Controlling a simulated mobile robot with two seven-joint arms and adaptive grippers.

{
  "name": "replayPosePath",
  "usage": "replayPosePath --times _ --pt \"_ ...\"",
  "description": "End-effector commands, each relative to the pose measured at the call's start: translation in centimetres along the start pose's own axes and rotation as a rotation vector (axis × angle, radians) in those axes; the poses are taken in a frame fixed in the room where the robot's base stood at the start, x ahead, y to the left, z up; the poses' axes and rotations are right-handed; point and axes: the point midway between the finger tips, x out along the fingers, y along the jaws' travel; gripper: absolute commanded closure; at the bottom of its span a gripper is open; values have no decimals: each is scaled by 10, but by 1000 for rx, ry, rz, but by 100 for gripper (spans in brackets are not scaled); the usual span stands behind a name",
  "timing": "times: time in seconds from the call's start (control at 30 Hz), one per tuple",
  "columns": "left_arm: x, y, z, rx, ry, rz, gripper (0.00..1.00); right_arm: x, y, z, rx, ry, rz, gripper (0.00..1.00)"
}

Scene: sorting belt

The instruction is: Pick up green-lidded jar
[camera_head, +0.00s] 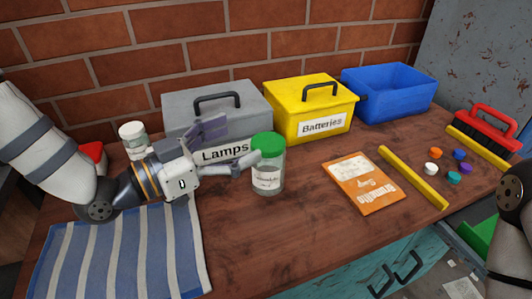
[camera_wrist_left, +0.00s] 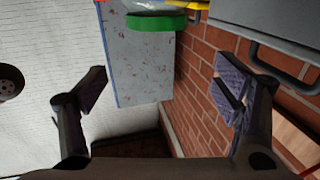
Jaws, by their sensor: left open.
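The green-lidded jar (camera_head: 267,179) stands upright on the wooden table, in front of the grey and yellow boxes. It is clear with a white label. In the left wrist view its green lid (camera_wrist_left: 156,22) shows at the top edge, beyond the fingertips. My left gripper (camera_head: 236,146) is open and empty, just left of the jar. One finger points at the jar's side near the lid; I cannot tell if it touches. In the left wrist view the open fingers (camera_wrist_left: 165,82) have nothing between them. My right gripper is out of view.
A grey "Lamps" box (camera_head: 235,103), yellow "Batteries" box (camera_head: 305,104) and blue bin (camera_head: 395,102) line the brick wall. Another white-lidded jar (camera_head: 134,138) stands behind my left arm. A striped cloth (camera_head: 120,257) lies front left. An orange packet (camera_head: 362,185) lies right of the jar.

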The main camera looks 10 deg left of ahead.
Motion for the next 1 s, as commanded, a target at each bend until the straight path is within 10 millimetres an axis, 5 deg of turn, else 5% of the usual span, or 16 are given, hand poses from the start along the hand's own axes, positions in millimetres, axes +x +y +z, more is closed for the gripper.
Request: replayPosePath --times 0.03,0.23,0.63,0.9,1.0 --pt "0 0 30 -19 -23 0 17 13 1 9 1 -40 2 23" --pt "-1 1 72 -14 -17 0 17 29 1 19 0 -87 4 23" --pt "68 1 65 -6 -10 1 17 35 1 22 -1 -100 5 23" --pt "75 0 63 -6 -8 0 17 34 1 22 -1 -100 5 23" --pt "75 0 63 -6 -8 0 38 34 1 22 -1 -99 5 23"
